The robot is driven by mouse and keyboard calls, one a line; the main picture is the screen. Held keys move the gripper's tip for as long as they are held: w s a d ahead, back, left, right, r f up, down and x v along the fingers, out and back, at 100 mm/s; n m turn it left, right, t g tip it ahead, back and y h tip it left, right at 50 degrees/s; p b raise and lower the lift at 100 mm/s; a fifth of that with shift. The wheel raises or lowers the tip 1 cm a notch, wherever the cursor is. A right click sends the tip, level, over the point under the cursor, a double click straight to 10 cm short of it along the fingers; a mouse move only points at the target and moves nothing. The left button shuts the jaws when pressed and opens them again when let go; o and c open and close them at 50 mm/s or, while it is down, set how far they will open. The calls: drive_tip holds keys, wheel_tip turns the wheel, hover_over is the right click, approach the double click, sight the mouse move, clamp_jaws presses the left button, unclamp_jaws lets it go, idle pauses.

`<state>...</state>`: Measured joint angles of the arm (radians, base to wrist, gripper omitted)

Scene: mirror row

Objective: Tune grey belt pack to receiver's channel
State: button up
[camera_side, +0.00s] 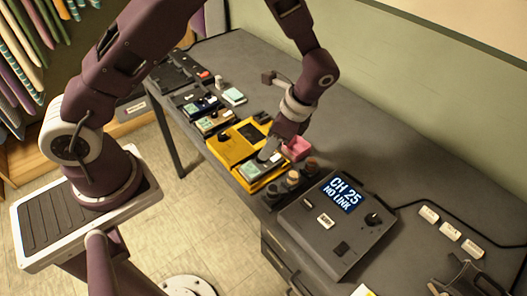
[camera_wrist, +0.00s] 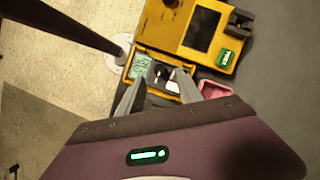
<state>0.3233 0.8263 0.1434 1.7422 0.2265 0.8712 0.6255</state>
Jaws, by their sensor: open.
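The receiver (camera_side: 338,222) is a dark grey box on the desk. Its blue screen (camera_side: 345,194) reads "CH 25 NO LINK". A belt pack (camera_side: 252,169) with a pale green screen lies in the front of a yellow cradle (camera_side: 224,152); its body looks grey. In the wrist view its screen (camera_wrist: 142,66) shows, with text too small to read, beside a dark part with white marks. My gripper (camera_side: 268,151) is open over the pack; its two fingers (camera_wrist: 160,76) stand on either side of the dark part. I cannot tell whether they touch it.
More packs (camera_side: 203,105) lie at the left end of the desk. A pink open box (camera_side: 297,148) stands close to my gripper. Several round-topped things (camera_side: 293,178) stand between cradle and receiver. White labelled blocks (camera_side: 449,231) lie on the right.

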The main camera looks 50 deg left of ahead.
sight(261, 166)
drive_tip(key=x, duration=0.4)
drive_tip(key=shift+f, duration=0.15)
clamp_jaws()
drive_tip(key=shift+n, duration=0.7)
drive_tip(key=n+g+h, duration=0.1)
drive_tip(key=n, duration=0.1)
drive_tip(key=shift+a+n, duration=0.15)
drive_tip(key=shift+n, duration=0.15)
drive_tip(key=shift+w+a+n+g+h, duration=0.1)
drive_tip(key=shift+n+g+h, duration=0.25)
drive_tip(key=shift+n, duration=0.65)
drive_tip(key=shift+n+g+h, duration=0.15)
drive_tip(key=shift+n+h, duration=0.3)
drive_tip(key=shift+n, duration=0.55)
unclamp_jaws()
